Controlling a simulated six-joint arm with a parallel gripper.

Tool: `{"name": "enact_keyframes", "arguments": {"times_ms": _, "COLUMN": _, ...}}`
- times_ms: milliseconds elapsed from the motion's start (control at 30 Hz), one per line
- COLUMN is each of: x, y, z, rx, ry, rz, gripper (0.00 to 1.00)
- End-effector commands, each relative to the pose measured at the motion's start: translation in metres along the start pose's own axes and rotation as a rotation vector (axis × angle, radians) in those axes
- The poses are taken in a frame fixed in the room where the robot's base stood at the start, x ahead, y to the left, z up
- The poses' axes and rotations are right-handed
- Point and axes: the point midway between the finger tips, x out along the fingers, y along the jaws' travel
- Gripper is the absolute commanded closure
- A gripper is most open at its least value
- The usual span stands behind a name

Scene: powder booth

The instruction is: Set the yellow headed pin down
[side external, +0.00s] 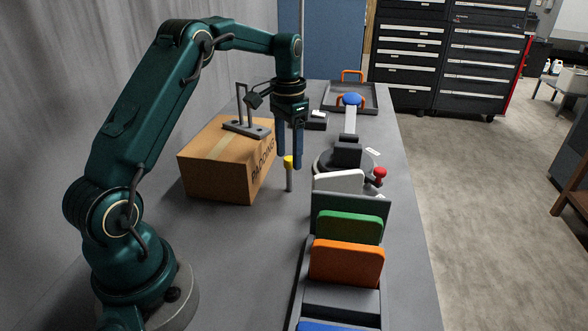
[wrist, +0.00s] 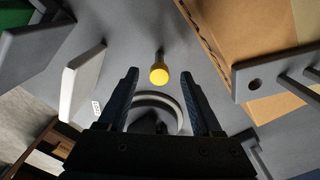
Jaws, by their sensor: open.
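The yellow headed pin (side external: 289,178) has a grey shaft and a yellow cap. It stands upright on the grey bench, just right of the cardboard box. My gripper (side external: 290,159) points down over it, with its blue fingers open and the yellow head around fingertip height. In the wrist view the yellow head (wrist: 159,75) shows between the two spread fingertips (wrist: 159,72), with a visible gap on each side. The pin's foot is small and partly hidden behind the head in that view.
The cardboard box (side external: 212,170) carries a grey bracket (side external: 247,128). A rack with upright coloured plates, including an orange one (side external: 346,263), stands at the front right. Behind it are a round device with a red knob (side external: 380,173) and a tray (side external: 337,106). Bare bench lies in front of the pin.

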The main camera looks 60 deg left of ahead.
Motion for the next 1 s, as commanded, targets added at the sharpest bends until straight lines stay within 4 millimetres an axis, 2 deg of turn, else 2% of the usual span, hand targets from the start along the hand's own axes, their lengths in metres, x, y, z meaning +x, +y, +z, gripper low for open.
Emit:
{"name": "enact_keyframes", "arguments": {"times_ms": 100, "x": 0.017, "y": 0.001, "z": 0.001, "rx": 0.001, "ry": -0.005, "rz": 0.002, "gripper": 0.33}}
{"name": "enact_keyframes", "arguments": {"times_ms": 300, "x": 0.036, "y": 0.001, "z": 0.001, "rx": 0.001, "ry": -0.002, "rz": 0.0, "gripper": 0.33}}
{"name": "enact_keyframes", "arguments": {"times_ms": 600, "x": 0.038, "y": 0.001, "z": 0.001, "rx": 0.001, "ry": 0.0, "rz": 0.0, "gripper": 0.33}}
{"name": "enact_keyframes", "arguments": {"times_ms": 633, "x": 0.038, "y": 0.001, "z": 0.001, "rx": 0.001, "ry": 0.0, "rz": -0.001, "gripper": 0.41}}
{"name": "enact_keyframes", "arguments": {"times_ms": 700, "x": 0.038, "y": 0.001, "z": 0.0, "rx": 0.001, "ry": 0.0, "rz": -0.001, "gripper": 0.68}}
{"name": "enact_keyframes", "arguments": {"times_ms": 800, "x": 0.038, "y": 0.001, "z": 0.0, "rx": 0.001, "ry": 0.0, "rz": -0.001, "gripper": 1.0}}
{"name": "enact_keyframes", "arguments": {"times_ms": 1000, "x": 0.038, "y": 0.001, "z": 0.0, "rx": 0.001, "ry": 0.001, "rz": -0.001, "gripper": 1.0}}
